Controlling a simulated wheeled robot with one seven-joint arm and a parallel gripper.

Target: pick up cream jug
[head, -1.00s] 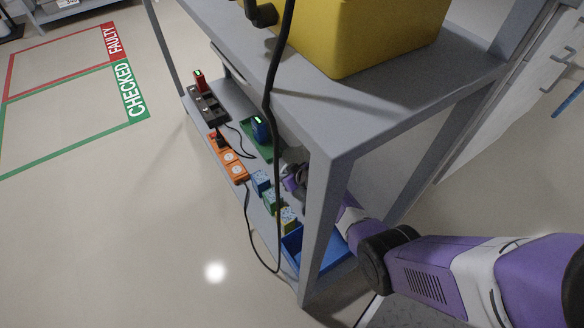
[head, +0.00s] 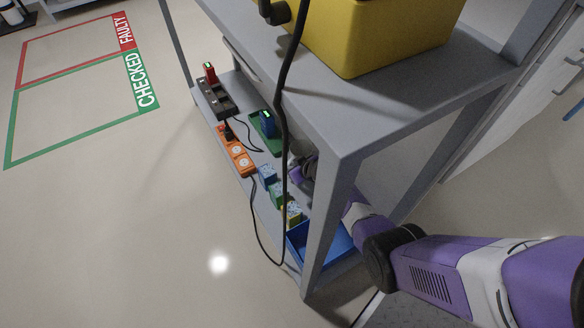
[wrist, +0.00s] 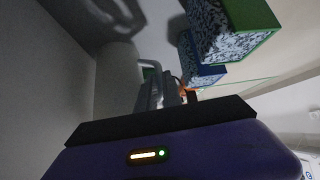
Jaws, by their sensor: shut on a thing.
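The cream jug (wrist: 118,75) shows in the wrist view as a pale, rounded body left of my fingers, with a dark shadow beside it. In the head view only a small pale part of it (head: 294,160) shows on or just above the lower shelf, partly hidden by the cart post and cable. My gripper (wrist: 168,92) is shut on the jug, apparently at its handle side; the exact contact is dark and hard to see. In the head view my purple gripper (head: 298,173) reaches under the upper shelf.
Small patterned boxes (head: 278,194) stand close by, near a blue tray (head: 296,240). A black cable (head: 281,110) hangs in front; the grey post (head: 330,220) is near my arm.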

